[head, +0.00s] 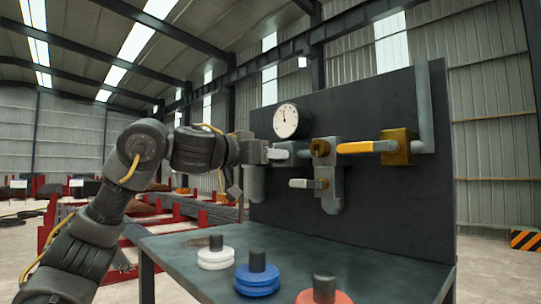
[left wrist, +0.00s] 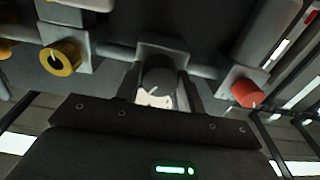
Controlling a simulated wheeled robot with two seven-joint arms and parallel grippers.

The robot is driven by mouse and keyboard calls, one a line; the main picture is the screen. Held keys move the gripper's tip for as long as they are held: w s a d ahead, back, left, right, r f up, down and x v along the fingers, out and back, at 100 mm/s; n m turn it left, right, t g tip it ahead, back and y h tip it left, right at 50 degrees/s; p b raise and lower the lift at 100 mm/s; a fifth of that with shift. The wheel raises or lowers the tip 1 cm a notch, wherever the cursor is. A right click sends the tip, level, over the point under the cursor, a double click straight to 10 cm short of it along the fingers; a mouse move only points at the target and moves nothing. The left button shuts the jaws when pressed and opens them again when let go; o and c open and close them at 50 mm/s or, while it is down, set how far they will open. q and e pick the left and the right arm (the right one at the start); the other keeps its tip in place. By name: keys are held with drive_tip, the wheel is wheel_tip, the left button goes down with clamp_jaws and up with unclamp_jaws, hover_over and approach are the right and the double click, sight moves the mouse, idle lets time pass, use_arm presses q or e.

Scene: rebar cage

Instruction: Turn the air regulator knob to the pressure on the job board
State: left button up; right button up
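The round white pressure gauge (head: 287,121) is on the dark upright panel (head: 350,110); its dark needle points roughly up, and its numbers are too small to read. My left gripper (head: 280,153) is at the pipework just below the gauge. In the left wrist view, a grey round knob (left wrist: 158,76) sits between the fingers of my left gripper (left wrist: 160,88). The fingers stand apart on either side of it, and I see no clear grip on it. The regulator body is mostly hidden behind my gripper in the head view. No readable job board shows. My right gripper is out of view.
A yellow-handled valve lever (head: 368,147) and a lower lever (head: 308,183) stick out right of my gripper. The wrist view shows a yellow ring fitting (left wrist: 60,58) and a red knob (left wrist: 248,92). White (head: 216,258), blue (head: 257,281) and red (head: 324,296) discs stand on the bench.

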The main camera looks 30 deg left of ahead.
use_arm(q)
drive_tip(key=c, duration=0.3)
drive_tip(key=shift+m+b, duration=0.75)
drive_tip(key=shift+m, duration=0.25)
drive_tip(key=o, duration=1)
